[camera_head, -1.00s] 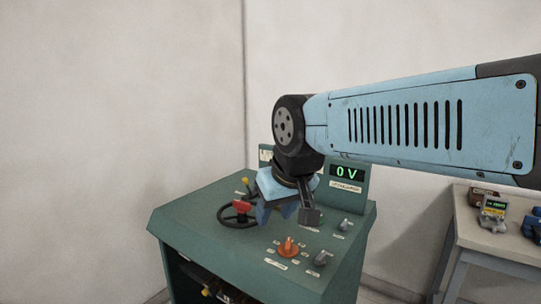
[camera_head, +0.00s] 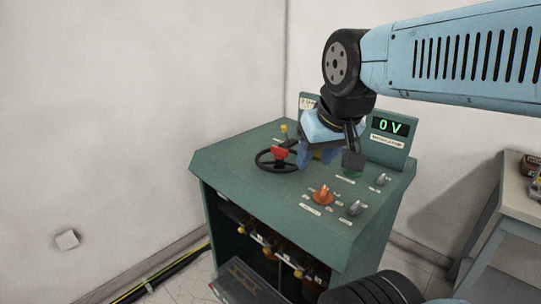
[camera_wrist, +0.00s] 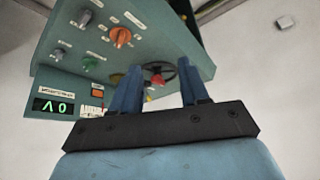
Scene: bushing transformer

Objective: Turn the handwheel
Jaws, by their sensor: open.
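The handwheel (camera_head: 262,162) is a dark spoked ring with a red part (camera_head: 279,153) at its middle, on the sloped top of the green console (camera_head: 240,150). My gripper (camera_head: 316,156) points down just right of the wheel, and its blue fingers are apart. In the wrist view the handwheel (camera_wrist: 164,82) shows beyond and between the two fingers of my gripper (camera_wrist: 161,78). The fingers hide part of its rim. Nothing is seen held, and I cannot tell whether a finger touches the wheel.
The console top carries an orange knob (camera_head: 322,196), grey knobs (camera_head: 355,208) and a yellow-topped lever (camera_head: 285,130). A display (camera_head: 391,127) reads 0 V. A table (camera_head: 508,195) stands at right. Cables (camera_head: 150,288) run along the wall at left.

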